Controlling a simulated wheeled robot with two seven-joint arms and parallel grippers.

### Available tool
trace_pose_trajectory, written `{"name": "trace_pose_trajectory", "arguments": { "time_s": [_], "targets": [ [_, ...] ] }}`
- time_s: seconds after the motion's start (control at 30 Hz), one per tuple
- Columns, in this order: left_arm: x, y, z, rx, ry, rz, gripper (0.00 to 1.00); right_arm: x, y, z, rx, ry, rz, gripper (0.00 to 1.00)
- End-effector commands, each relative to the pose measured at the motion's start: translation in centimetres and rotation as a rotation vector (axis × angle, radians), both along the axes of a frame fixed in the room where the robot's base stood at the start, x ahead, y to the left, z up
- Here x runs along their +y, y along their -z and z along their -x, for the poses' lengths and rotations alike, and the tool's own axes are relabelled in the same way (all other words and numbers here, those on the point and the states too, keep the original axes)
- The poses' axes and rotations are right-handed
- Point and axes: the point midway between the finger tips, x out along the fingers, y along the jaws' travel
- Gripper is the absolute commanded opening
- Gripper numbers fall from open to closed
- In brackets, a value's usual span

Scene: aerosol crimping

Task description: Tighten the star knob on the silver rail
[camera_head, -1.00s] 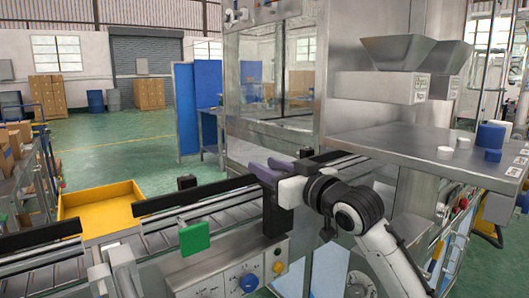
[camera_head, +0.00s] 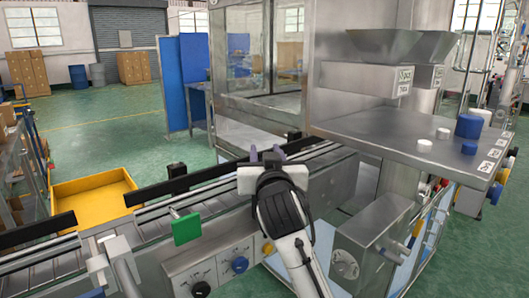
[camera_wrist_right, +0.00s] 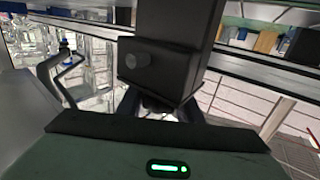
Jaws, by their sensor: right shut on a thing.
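My right gripper (camera_head: 265,157) is at the far side of the silver rail (camera_head: 220,190), by the black guide strips, its purple fingertips pointing away from the head camera. In the right wrist view its dark fingers (camera_wrist_right: 160,108) close on a small dark piece below a black block (camera_wrist_right: 160,65). I take that piece to be the star knob; its star shape is mostly hidden by the fingers and the block. A round grey stub (camera_wrist_right: 138,60) shows on the block's face. My left gripper is not seen.
A green plate (camera_head: 186,228) stands at the front of the conveyor. A yellow bin (camera_head: 62,200) is at the left behind it. A steel shelf (camera_head: 400,140) with blue and white caps is at the right. Dials (camera_head: 240,265) sit on the front panel below the rail.

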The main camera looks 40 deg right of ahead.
Motion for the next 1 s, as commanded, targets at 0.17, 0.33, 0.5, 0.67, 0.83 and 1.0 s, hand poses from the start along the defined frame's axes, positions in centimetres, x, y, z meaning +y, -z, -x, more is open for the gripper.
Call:
{"name": "trace_pose_trajectory", "arguments": {
  "time_s": [0.17, 0.33, 0.5, 0.67, 0.83, 1.0],
  "targets": [
    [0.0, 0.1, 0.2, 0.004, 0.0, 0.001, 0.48, 0.0, 0.4, -0.1, 0.01, 0.004, -0.003, 0.1],
    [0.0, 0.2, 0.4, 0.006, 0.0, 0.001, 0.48, 0.0, 0.5, -0.1, 0.011, 0.003, -0.004, 0.1],
    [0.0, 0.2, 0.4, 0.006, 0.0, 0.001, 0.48, 0.0, 0.4, -0.1, 0.008, 0.003, -0.004, 0.51],
    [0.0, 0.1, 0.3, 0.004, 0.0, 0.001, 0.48, 0.0, 0.2, 0.0, 0.006, 0.003, -0.002, 0.51],
    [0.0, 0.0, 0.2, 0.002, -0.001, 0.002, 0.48, 0.1, 0.2, 0.2, 0.003, 0.003, -0.002, 0.51],
    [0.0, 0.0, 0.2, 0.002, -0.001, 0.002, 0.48, 1.3, 0.2, 2.2, 0.002, 0.002, -0.005, 0.51]
  ]
}}
